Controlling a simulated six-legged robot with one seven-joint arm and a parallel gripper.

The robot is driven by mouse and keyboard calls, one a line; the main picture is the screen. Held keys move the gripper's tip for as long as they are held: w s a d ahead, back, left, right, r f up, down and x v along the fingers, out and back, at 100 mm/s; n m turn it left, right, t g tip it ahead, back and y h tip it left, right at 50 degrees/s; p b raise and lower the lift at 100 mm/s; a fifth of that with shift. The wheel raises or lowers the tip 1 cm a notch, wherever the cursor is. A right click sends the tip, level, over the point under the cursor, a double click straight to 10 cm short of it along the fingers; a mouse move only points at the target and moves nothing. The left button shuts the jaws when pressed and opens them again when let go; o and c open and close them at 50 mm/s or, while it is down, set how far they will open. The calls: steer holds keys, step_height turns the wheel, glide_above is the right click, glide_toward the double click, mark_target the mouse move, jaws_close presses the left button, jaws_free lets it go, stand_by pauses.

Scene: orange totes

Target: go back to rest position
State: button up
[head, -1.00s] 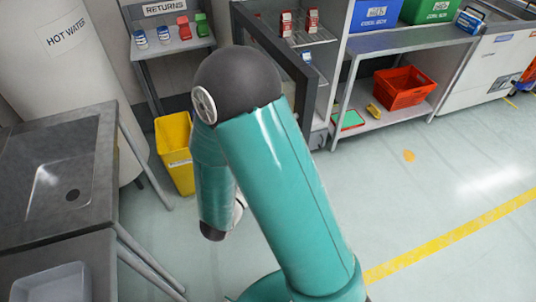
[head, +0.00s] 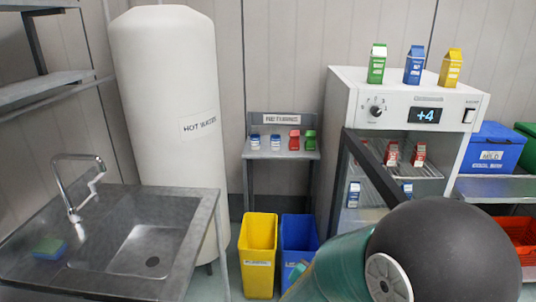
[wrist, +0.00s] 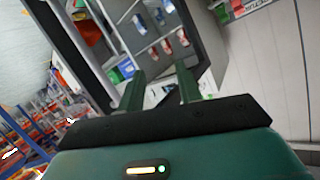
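My gripper (wrist: 160,85) shows in the wrist view with its two dark green fingers apart and nothing between them. Beyond the fingers, the wrist view shows the open fridge shelves (wrist: 155,35), tilted, with small cartons on them. In the head view, my arm fills the lower right, with its dark round joint in front of the fridge's lower part. My gripper is hidden in the head view.
A white fridge (head: 400,88) stands open, its dark-framed door (head: 375,165) swung outward. Yellow (head: 258,252) and blue (head: 299,240) bins stand below the returns shelf (head: 283,154). A metal sink (head: 140,250) and hot water tank (head: 170,90) are at left.

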steer(key=s+a+r+n+g+y, duration=0.1)
steer(key=s+a+r+n+y, duration=0.1)
steer(key=a+r+n+y, duration=0.3)
steer(key=s+a+r+n+g+y, duration=0.1)
steer(key=s+r+n+y, duration=0.2)
steer(key=r, duration=0.4)
steer(key=s+d+r+g, duration=0.1)
steer(key=s+d+g, duration=0.1)
steer(key=s, duration=0.6)
steer(key=s+d+r+n+g, duration=0.1)
steer(key=s+d, duration=0.3)
steer(key=s, duration=0.4)
steer(key=shift+s+d+r+g+h, duration=0.35)
steer(key=shift+r+g, duration=0.3)
steer(key=shift+g, duration=0.25)
